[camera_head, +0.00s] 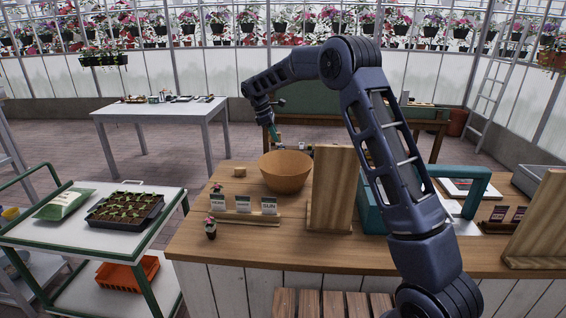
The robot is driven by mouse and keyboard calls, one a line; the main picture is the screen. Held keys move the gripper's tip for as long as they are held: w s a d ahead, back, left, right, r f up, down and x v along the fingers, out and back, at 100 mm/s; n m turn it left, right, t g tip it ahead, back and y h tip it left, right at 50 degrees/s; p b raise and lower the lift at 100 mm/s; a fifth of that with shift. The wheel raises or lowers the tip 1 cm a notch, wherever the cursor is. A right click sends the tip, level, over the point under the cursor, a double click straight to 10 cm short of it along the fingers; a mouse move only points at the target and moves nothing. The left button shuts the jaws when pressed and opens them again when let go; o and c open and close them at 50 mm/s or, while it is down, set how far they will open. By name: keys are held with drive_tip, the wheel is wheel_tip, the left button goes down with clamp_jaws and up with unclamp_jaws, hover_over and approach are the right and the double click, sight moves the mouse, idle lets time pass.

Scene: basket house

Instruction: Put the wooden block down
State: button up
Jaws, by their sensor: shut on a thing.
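My gripper (275,138) hangs pointing down above the far edge of the counter, just behind a wooden bowl (286,172). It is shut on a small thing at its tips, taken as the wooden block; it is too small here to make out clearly. A small light wooden cube (240,171) sits on the counter (262,232) to the left of the bowl, apart from it and from my gripper.
A tall wooden board (331,190) stands right of the bowl, beside a teal caddy (370,205). Seed packets (236,204) stand in a wooden holder in front, near a small potted plant (210,229). Bare counter lies around the cube.

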sight(285, 173)
drive_tip(key=w+d, duration=0.2)
drive_tip(key=d, duration=0.5)
drive_tip(key=shift+m, duration=0.4)
wheel_tip(285, 173, down, 20)
drive_tip(key=shift+s+a+r, duration=0.1)
drive_tip(key=shift+s, duration=0.05)
drive_tip(key=o, duration=1)
drive_tip(key=shift+c, duration=0.2)
